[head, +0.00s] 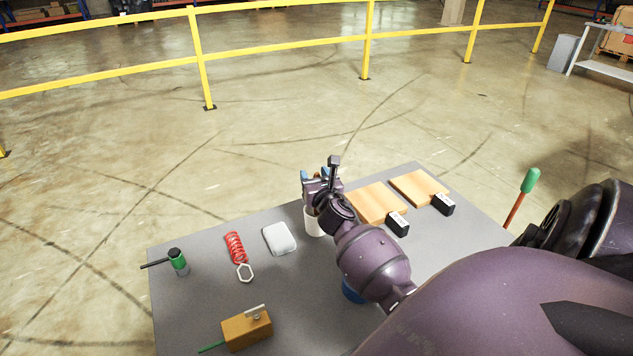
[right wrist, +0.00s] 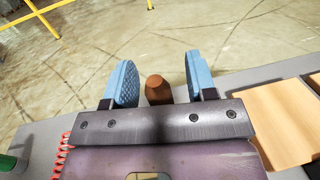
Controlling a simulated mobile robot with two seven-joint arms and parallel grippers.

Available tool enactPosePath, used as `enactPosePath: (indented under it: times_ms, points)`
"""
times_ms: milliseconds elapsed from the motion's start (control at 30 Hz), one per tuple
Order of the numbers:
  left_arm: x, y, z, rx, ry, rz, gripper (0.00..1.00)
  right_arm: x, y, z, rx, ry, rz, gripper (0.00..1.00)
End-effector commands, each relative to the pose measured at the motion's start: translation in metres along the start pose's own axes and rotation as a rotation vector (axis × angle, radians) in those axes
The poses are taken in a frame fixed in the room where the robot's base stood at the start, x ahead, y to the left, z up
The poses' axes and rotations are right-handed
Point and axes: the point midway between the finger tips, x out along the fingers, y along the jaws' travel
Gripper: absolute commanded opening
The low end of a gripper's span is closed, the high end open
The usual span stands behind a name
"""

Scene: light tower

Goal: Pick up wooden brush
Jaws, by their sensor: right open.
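My right gripper (head: 315,176) is over the far side of the grey table, with its two blue finger pads apart. In the right wrist view the open gripper (right wrist: 160,80) has a brown rounded wooden end (right wrist: 157,90) between its pads, probably part of the wooden brush. A gap shows on each side of it, wider on the right. In the head view the gripper and arm hide most of this piece. A white cup (head: 313,224) stands under the gripper, partly covered by my arm. I cannot tell whether the brush stands in it. My left gripper is not in view.
A blue object (head: 352,292) is partly behind my arm. Yellow railing (head: 200,60) stands beyond.

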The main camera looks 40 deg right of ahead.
Motion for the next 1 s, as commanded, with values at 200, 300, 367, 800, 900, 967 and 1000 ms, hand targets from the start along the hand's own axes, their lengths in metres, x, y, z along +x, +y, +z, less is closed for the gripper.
enactPosePath:
  times_ms: [200, 300, 367, 800, 900, 967, 1000]
  points:
    - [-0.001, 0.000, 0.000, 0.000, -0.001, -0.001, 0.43, 0.000, 0.000, 0.000, 0.000, 0.000, 0.000, 0.50]
    - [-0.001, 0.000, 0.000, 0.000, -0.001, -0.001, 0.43, 0.000, 0.000, 0.000, 0.000, 0.000, 0.000, 0.35]
    - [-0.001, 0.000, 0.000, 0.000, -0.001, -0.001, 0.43, 0.000, 0.000, 0.000, 0.000, 0.000, 0.000, 0.26]
    - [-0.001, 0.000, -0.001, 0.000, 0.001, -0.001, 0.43, 0.000, 0.000, 0.002, 0.000, 0.000, 0.000, 0.00]
    - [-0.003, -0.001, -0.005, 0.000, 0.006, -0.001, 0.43, 0.000, 0.000, 0.009, 0.000, -0.003, 0.000, 0.00]
    - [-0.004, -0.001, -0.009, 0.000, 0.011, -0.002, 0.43, 0.001, -0.001, 0.017, -0.001, -0.004, 0.000, 0.00]
    - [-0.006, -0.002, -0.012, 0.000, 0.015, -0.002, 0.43, 0.001, 0.000, 0.024, -0.001, -0.006, 0.001, 0.00]
